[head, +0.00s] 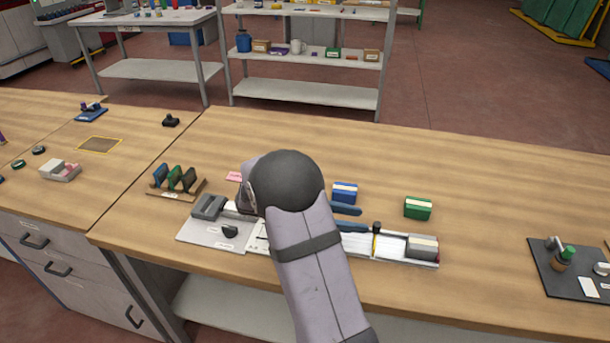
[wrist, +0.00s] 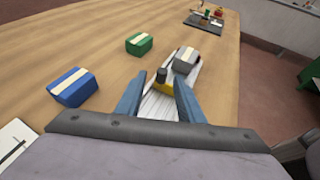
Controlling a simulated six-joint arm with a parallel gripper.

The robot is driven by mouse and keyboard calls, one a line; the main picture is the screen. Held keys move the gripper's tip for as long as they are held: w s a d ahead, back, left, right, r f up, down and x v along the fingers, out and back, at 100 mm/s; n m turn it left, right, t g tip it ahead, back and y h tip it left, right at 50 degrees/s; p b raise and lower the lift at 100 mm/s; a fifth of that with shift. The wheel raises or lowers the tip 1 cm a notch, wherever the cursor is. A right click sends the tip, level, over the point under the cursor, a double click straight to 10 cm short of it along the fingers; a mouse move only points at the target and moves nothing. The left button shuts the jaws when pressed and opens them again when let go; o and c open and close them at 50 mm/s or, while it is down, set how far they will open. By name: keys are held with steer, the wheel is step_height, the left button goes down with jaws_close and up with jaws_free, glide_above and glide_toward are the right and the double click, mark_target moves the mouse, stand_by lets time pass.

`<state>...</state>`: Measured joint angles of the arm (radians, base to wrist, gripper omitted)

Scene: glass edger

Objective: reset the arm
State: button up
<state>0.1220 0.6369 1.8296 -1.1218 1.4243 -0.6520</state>
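My arm reaches in from the bottom middle of the head view and hides part of the bench. My gripper (head: 358,219) has two blue fingers spread apart, pointing right above a white tray (head: 390,252). In the wrist view my gripper (wrist: 159,88) shows nothing clasped between its fingers. A small tool with a black top and yellow base (wrist: 162,78) stands just beyond the fingertips; it also shows in the head view (head: 376,238). I cannot tell how high the fingers are above the tray.
A grey block (head: 422,246) sits at the tray's right end. Blue (head: 345,192) and green (head: 418,208) boxes stand behind the tray. A rack of pads (head: 176,180) and a grey board (head: 205,236) are left. A dark mat (head: 570,280) with items lies far right.

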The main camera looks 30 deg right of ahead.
steer(key=s+a+m+y+p, duration=0.1)
steer(key=s+a+m+y, duration=0.1)
steer(key=a, duration=0.3)
steer(key=s+a+m+t+y+p, duration=0.1)
steer(key=s+a+m+y+p, duration=0.1)
steer(key=a, duration=0.3)
steer(key=s+a+m+y+p, duration=0.1)
steer(key=s+a+m+y, duration=0.1)
steer(key=s+a+y, duration=0.1)
steer(key=shift+s+a+f+m+t+y+p, duration=0.1)
steer(key=shift+s+a+m+t+y+p, duration=0.15)
steer(key=shift+a, duration=0.25)
steer(key=shift+s+a+f+m+t+y+p, duration=0.1)
steer(key=shift+s+a+m+t+y+p, duration=0.05)
steer(key=shift+s+a, duration=0.25)
steer(key=s+a+r+m+t+y+p, duration=0.1)
steer(key=a+m+t+y, duration=0.15)
steer(key=a, duration=0.35)
steer(key=s+a+m+t+y+p, duration=0.1)
steer(key=s+a+m+y+p, duration=0.1)
steer(key=a+m, duration=0.3)
step_height(320, 180, down, 12)
steer(key=b, duration=1.2)
steer(key=shift+w+a+n+b, duration=0.15)
steer(key=shift+a+n+b, duration=0.15)
steer(key=shift+a+n, duration=0.15)
